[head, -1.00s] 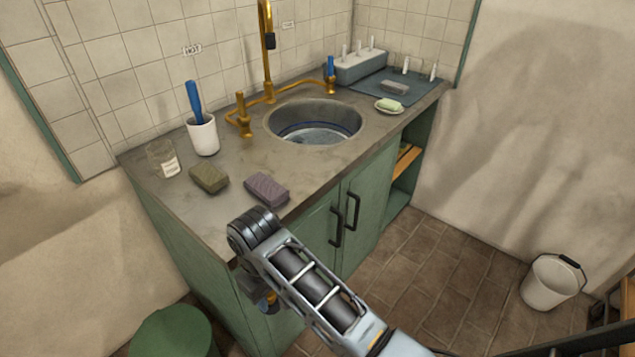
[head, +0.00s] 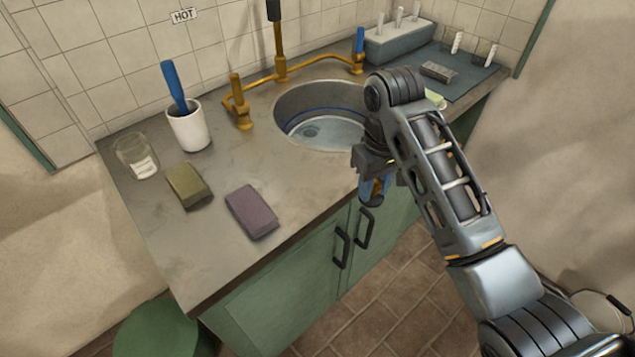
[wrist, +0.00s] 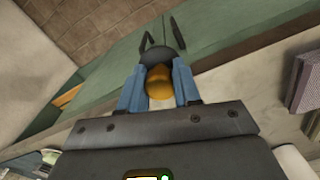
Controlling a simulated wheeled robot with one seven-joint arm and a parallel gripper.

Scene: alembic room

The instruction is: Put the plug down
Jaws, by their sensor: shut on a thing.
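My gripper (head: 375,188) has blue fingers and is shut on the plug (wrist: 160,82). In the wrist view the plug has a brass-coloured body and a dark rounded end, held between the two fingers (wrist: 158,92). In the head view only a little brass and the plug's dark lower end (head: 372,201) show below the fingers. The plug hangs off any surface, at the counter's front edge beside the sink (head: 330,93). My wrist hides the sink's right side. The round sink has a blue band inside, and a drain shows at its bottom.
A purple block (head: 252,212) and an olive block (head: 188,187) lie on the counter (head: 215,245). A white cup (head: 188,129) with a blue-handled tool and a glass jar (head: 135,156) stand at left. Brass taps (head: 280,70) rise behind the sink. The front left counter is bare.

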